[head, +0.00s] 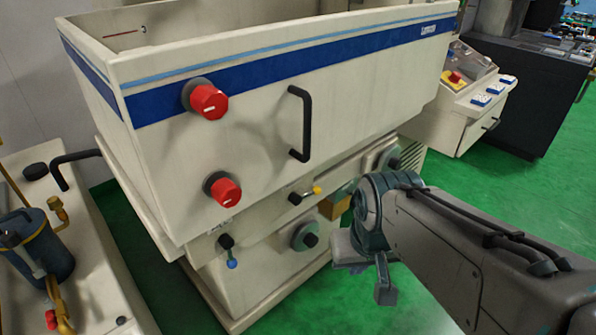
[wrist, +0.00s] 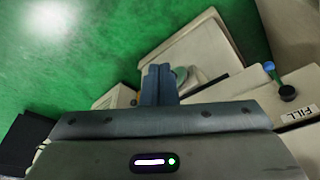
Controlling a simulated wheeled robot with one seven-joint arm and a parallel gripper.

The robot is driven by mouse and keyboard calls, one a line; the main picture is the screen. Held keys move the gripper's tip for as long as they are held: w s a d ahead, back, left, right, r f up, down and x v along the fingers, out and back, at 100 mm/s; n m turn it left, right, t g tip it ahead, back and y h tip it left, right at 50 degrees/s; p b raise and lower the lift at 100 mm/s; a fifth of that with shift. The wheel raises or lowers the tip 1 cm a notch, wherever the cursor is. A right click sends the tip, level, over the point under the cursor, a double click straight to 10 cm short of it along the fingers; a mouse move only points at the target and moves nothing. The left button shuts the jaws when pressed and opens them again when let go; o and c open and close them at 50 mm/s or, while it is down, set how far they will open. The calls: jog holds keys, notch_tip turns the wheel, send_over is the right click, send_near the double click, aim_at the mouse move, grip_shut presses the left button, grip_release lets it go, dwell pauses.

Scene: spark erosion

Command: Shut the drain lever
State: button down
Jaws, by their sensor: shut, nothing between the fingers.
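The yellow-knobbed lever is not visible in the wrist view. My gripper (wrist: 159,78) is shut and empty. In the head view my gripper (head: 349,254) is in front of the machine, lower and right of the yellow-knobbed lever, apart from it.
The machine tank (head: 250,130) overhangs the levers and carries two red knobs (head: 208,100) and a black handle (head: 304,122). A bench with a blue canister (head: 38,245) stands left. Green floor is clear right of the machine.

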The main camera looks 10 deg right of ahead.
jog(key=shift+d, duration=0.1)
jog(key=w+d+r+n+t+p, duration=0.1)
jog(key=w+d+t+p, duration=0.2)
jog(key=w, duration=0.4)
jog(key=w+d+n+t+y+p, duration=0.1)
jog(key=w+d+t, duration=0.2)
jog(key=w+d, duration=0.35)
jog(key=w+d+r+n+t+p, duration=0.1)
jog(key=w+d+t, duration=0.2)
jog(key=w, duration=0.6)
jog(key=s+a+y, duration=0.1)
jog(key=y, duration=0.2)
jog(key=s+a+n+y+p, duration=0.1)
jog(key=y, duration=0.2)
jog(key=s+a+g+y+p, duration=0.1)
jog(key=s+y, duration=0.1)
jog(key=shift+a+f+n+y, duration=0.35)
jog(key=shift+f+n+y, duration=0.05)
jog(key=shift+w, duration=0.1)
